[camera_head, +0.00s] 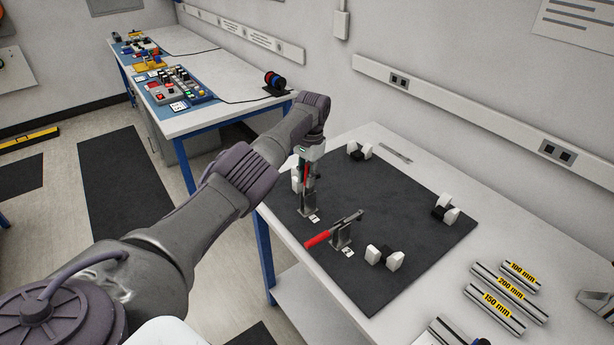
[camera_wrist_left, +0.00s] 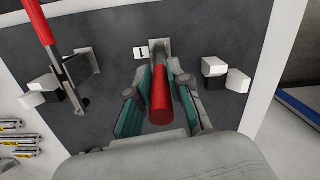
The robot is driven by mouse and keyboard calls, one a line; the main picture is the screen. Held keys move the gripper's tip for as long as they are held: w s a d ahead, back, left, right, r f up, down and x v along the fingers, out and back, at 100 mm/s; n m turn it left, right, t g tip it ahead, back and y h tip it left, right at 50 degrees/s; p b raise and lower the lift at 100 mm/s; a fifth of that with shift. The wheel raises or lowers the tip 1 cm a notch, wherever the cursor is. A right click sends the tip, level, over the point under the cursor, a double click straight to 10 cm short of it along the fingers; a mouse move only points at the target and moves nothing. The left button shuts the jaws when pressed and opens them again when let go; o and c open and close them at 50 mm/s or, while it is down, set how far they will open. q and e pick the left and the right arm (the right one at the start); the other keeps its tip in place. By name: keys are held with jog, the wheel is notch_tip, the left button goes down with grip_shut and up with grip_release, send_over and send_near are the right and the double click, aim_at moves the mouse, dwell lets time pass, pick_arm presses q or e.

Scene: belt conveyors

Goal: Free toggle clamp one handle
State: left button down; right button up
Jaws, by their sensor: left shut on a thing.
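Two toggle clamps with red handles stand on the dark mat (camera_head: 395,200). The left gripper (camera_head: 306,180) points down over the farther clamp (camera_head: 309,209) and is shut on its handle. In the left wrist view, this red handle (camera_wrist_left: 160,97) lies between the teal finger pads, with the clamp base (camera_wrist_left: 159,48) beyond it. The handle looks upright in the head view, mostly hidden by the gripper. The other clamp (camera_head: 341,235) is nearer, its red handle (camera_head: 320,237) lying low. Small labels lie by both clamps; I cannot read their numbers surely. The right gripper is not seen.
Pairs of white blocks with black pieces (camera_head: 384,256) stand around the mat. Labelled metal bars (camera_head: 505,289) lie on the white table at right. Another bench (camera_head: 195,112) with coloured equipment stands at the back left. The mat's middle is clear.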

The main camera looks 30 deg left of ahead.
pick_arm(q)
jog(key=shift+f, duration=0.15)
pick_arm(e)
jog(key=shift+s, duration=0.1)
pick_arm(q)
jog(key=c, duration=1.2)
grip_release()
jog(key=shift+o, duration=0.6)
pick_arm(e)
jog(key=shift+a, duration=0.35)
pick_arm(q)
jog(key=shift+r, duration=0.35)
jog(key=r, duration=0.7)
jog(key=w+r, duration=0.1)
jog(key=r, duration=0.3)
jog(key=shift+d+r, duration=0.15)
jog(key=shift+d, duration=0.1)
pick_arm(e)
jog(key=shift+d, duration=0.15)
